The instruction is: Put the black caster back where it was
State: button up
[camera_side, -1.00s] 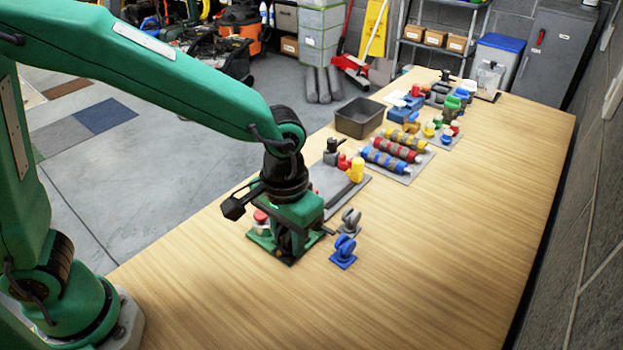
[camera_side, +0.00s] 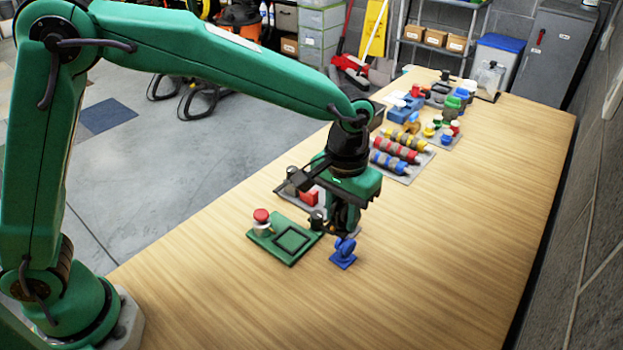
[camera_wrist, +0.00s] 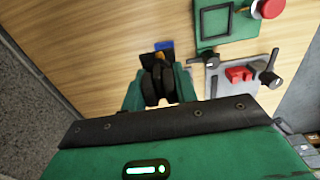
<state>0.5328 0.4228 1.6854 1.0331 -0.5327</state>
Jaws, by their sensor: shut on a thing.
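My gripper (camera_side: 345,225) is over the wooden table, close behind the blue caster (camera_side: 343,254). In the wrist view its green fingers (camera_wrist: 158,88) are shut on a dark, rounded piece, seemingly the black caster (camera_wrist: 158,84). Its lower part is hidden, and I cannot tell whether it touches the table. The blue caster also shows in the wrist view (camera_wrist: 164,45), partly covered by the held piece. The green pad (camera_side: 270,242) has a dark square outline with nothing on it. The grey caster seen earlier is hidden or out of sight.
A red button (camera_side: 262,217) stands on the green pad's left corner. A grey plate with a red block (camera_side: 308,195) and dark clamp is left of my gripper. Striped rollers (camera_side: 397,153) and several small parts lie farther back. The table's front right is clear.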

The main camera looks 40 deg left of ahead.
jog(key=w+d+f, duration=0.1)
jog(key=w+d, duration=0.1)
jog(key=w, duration=0.7)
jog(key=shift+f, duration=0.25)
jog(key=w+a+f, duration=0.2)
jog(key=w, duration=0.1)
jog(key=w+a+f, duration=0.2)
jog(key=w+a, duration=0.1)
jog(key=w+a+f, duration=0.2)
jog(key=f, duration=0.1)
jog(key=shift+w+a, duration=0.3)
jog(key=shift+w, duration=0.1)
jog(key=shift+f, duration=2)
jog(key=shift+f, duration=0.15)
jog(key=o, duration=1.1)
